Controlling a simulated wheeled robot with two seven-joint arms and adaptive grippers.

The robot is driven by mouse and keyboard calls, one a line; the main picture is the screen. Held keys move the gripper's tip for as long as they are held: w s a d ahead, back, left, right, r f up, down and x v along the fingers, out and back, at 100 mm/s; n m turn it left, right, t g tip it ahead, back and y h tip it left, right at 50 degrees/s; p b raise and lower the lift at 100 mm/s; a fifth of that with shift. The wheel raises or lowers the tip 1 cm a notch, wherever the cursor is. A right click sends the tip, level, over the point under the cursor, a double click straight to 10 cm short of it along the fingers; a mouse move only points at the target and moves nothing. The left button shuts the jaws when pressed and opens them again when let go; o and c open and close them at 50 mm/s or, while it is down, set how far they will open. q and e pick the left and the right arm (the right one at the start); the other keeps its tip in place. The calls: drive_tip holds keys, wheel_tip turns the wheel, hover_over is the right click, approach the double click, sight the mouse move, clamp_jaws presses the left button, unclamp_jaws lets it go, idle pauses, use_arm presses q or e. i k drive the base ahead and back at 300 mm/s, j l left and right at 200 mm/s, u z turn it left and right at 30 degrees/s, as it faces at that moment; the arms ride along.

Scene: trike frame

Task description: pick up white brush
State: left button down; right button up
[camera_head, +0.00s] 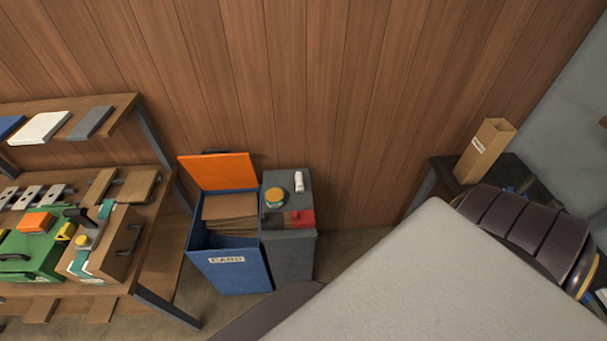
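A small white upright object (299,181) stands on the grey cabinet (288,258) near the middle of the view. It is too small for me to tell for certain whether it is the white brush. No other clear brush shows. Neither of my grippers is in view, so I cannot see what they hold.
A wooden shelf (165,262) with cases stands left. A dark table (440,172) stands right.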

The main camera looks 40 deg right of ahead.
sight(298, 177)
drive_tip(key=l, duration=0.7)
drive_tip(key=l+u, duration=0.15)
drive_tip(key=l, duration=0.5)
drive_tip(key=k, duration=0.05)
